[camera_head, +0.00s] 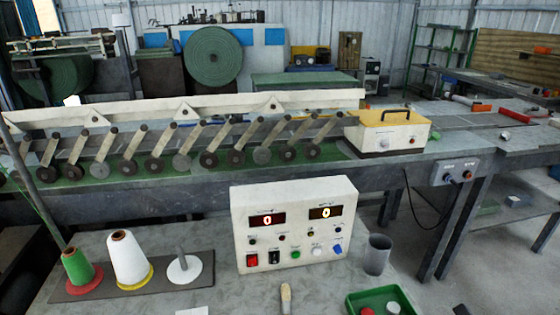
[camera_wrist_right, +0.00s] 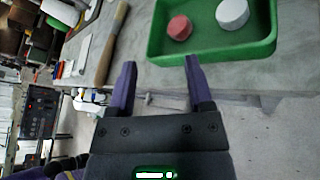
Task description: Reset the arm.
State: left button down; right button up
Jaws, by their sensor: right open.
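My right gripper (camera_wrist_right: 160,75) shows in the right wrist view with its two dark purple fingers apart and nothing between them. It is near the front edge of the grey table, beside the green tray (camera_wrist_right: 228,52). The tray holds a red round piece (camera_wrist_right: 179,28) and a white round piece (camera_wrist_right: 232,13). The same tray (camera_head: 352,303) sits at the bottom of the head view. My left gripper does not show in the head view.
A white control box (camera_head: 295,258) with two lit displays stands on the table. Thread cones (camera_head: 127,258) stand at left, a grey cup (camera_head: 377,254) at right. A wooden-handled brush (camera_wrist_right: 110,45) lies near the tray. A long machine (camera_head: 220,180) runs behind.

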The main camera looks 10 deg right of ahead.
jog(key=s+a+f+n+g+h, duration=0.15)
jog(key=s+a+n+g, duration=0.4)
jog(key=n, duration=0.55)
jog(key=s+a+f+n+g+y, duration=0.15)
jog(key=s+a+n+g, duration=0.35)
jog(key=n, duration=0.6)
jog(key=s+a+r+n+t+h, duration=0.15)
jog(key=s+r+n+h, duration=0.25)
jog(key=n, duration=0.4)
jog(key=s+a+r+n+h, duration=0.3)
jog(key=s+r+n, duration=0.1)
jog(key=n, duration=0.5)
jog(key=s+f+g, duration=0.2)
jog(key=s+f, duration=0.1)
jog(key=f, duration=1.6)
jog(key=s+d+f+b, duration=0.1)
jog(key=s+d+f, duration=0.2)
jog(key=s+f, duration=0.7)
jog(key=s, duration=0.2)
jog(key=shift+s+d+f+g+h, duration=0.2)
jog(key=shift+s+g+h, duration=0.1)
jog(key=shift+s+g, duration=0.1)
